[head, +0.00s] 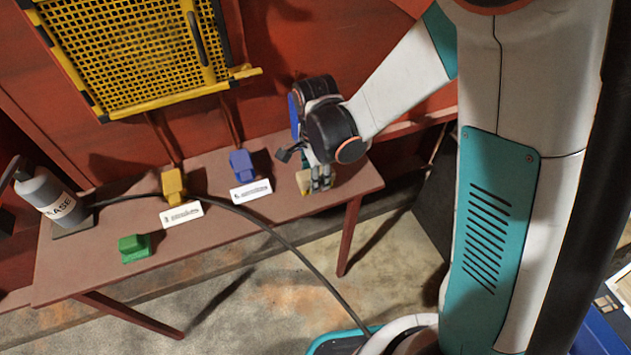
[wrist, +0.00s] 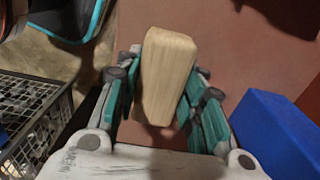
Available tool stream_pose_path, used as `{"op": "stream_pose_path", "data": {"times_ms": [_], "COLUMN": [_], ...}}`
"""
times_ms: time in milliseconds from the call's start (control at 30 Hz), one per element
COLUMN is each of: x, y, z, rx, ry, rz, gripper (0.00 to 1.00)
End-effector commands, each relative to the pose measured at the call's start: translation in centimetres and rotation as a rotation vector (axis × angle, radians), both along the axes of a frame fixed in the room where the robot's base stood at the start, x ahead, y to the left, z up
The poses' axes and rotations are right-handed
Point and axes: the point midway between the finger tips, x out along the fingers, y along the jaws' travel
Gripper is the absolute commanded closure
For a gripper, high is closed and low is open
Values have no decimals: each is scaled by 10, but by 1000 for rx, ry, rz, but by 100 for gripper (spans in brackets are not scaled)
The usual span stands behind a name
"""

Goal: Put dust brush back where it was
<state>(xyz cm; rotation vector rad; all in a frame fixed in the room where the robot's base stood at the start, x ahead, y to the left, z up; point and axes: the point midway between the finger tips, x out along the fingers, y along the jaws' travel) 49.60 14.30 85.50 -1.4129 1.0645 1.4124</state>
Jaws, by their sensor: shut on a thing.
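My gripper (head: 320,180) is low over the right end of the brown table (head: 225,222). In the wrist view my gripper (wrist: 158,110) is shut on a pale wooden block (wrist: 168,70), which I take to be the dust brush; no bristles show. In the head view a small tan part of the brush (head: 303,181) shows beside the fingers, and the rest is hidden. I cannot tell whether it touches the table top.
Yellow (head: 173,184), blue (head: 241,164) and green (head: 134,248) blocks stand left of my gripper, with white label cards (head: 182,214) by the first two. A grey bottle (head: 50,194) stands far left. A blue box (wrist: 275,130) is close beside my gripper. A black wire basket (wrist: 30,120) shows at left.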

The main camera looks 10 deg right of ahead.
Motion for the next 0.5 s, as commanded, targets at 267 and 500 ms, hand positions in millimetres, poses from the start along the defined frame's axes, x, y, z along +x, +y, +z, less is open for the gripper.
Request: {"op": "stream_pose_path", "data": {"times_ms": [267, 500], "x": [0, 0], "y": [0, 0], "z": [-9, -12], "rx": [0, 0], "ry": [0, 0], "rz": [0, 0], "gripper": [83, 53]}}
